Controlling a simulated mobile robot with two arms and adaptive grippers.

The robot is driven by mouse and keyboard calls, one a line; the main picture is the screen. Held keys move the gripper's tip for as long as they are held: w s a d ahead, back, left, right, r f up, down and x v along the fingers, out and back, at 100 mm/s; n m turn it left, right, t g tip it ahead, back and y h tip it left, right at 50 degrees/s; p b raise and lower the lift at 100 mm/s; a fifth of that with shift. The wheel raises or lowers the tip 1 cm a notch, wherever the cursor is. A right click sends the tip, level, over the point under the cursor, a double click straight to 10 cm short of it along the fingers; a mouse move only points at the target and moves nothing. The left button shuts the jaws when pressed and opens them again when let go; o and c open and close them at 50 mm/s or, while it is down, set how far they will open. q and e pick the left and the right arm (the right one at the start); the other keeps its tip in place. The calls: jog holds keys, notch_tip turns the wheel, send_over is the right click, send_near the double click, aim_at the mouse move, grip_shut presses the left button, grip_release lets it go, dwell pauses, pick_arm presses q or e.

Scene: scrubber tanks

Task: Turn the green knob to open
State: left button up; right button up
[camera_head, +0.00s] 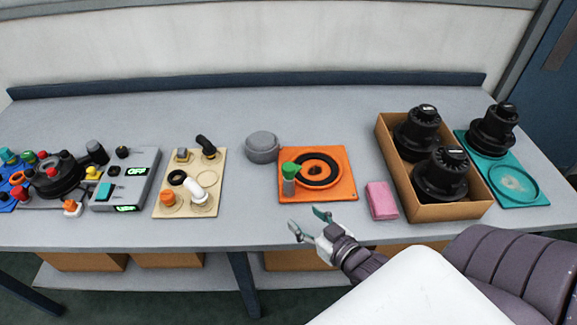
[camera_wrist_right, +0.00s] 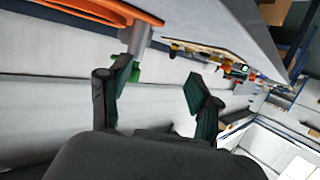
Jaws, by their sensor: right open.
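The green knob (camera_head: 290,168) sits on top of a grey cylindrical stem at the left side of an orange square plate (camera_head: 337,194) on the table. My right gripper (camera_head: 307,219) is open and empty in front of the table's front edge, below and slightly right of the knob in the head view, apart from it. In the right wrist view the two fingers of my right gripper (camera_wrist_right: 160,76) are spread. The green knob (camera_wrist_right: 136,70) is partly hidden behind the finger on the left there. My left gripper is not in view.
A pink block (camera_head: 381,200) lies right of the orange plate. A cardboard box (camera_head: 450,212) with black parts stands further right, beside a teal plate (camera_head: 533,187). A grey round piece (camera_head: 262,147) and a beige fitting board (camera_head: 212,172) lie left. The table's back strip is clear.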

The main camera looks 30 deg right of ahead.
aim_at(293, 171)
jog(key=d+r+t, duration=0.3)
jog(key=d+r, duration=0.1)
jog(key=shift+m+h, duration=0.3)
jog(key=shift+h, duration=0.1)
jog(key=w+p, duration=0.2)
jog(key=w, duration=1)
jog(key=shift+w+a+r+p, duration=0.1)
jog(key=shift+w+p, duration=0.05)
jog(key=shift+p, duration=0.2)
jog(key=shift+w, duration=0.7)
jog(key=shift+c, duration=0.2)
jog(key=c, duration=1.1)
